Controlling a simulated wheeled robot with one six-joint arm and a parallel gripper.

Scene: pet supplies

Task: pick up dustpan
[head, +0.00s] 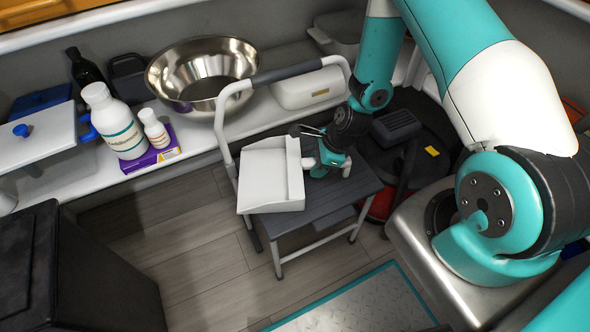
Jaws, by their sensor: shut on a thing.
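The fingertips are small here and partly hidden by the gripper body. I cannot tell whether the dustpan rests on the stool or hangs just above it.
The stool's pale handrail (222,130) rises behind and left of the dustpan. A steel bowl (203,75), white bottles (113,122) and a purple box (152,150) stand on the back ledge. A black bin (75,270) is front left. Wooden floor (185,235) is clear between.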

